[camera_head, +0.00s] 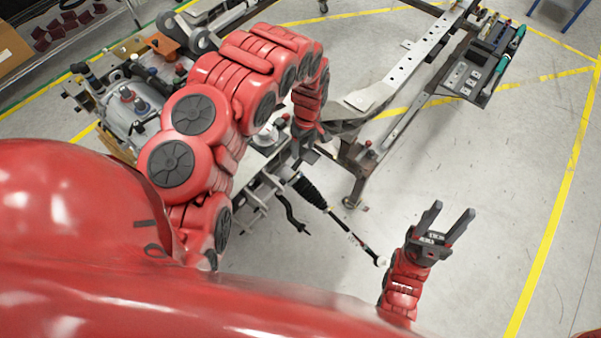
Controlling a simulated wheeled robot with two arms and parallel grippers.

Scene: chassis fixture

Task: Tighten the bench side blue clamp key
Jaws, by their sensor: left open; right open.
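My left arm arches over the left side of the chassis fixture, and its gripper (304,138) points down at the near end of a grey chassis rail (390,85). Its fingers are largely hidden by the wrist and blend into dark metal parts; I see nothing held. My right gripper (448,222) is open and empty, with both dark fingers pointing up over bare floor, well apart from the fixture. I cannot make out a blue clamp key; the clamp area around the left gripper is partly covered by my arm.
A dark tool tray (470,78) with green-handled tools stands at the upper right of the fixture. A black spring strut (312,192) slopes below the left gripper. A metal assembly (130,105) sits left of my arm. The floor at the right is clear.

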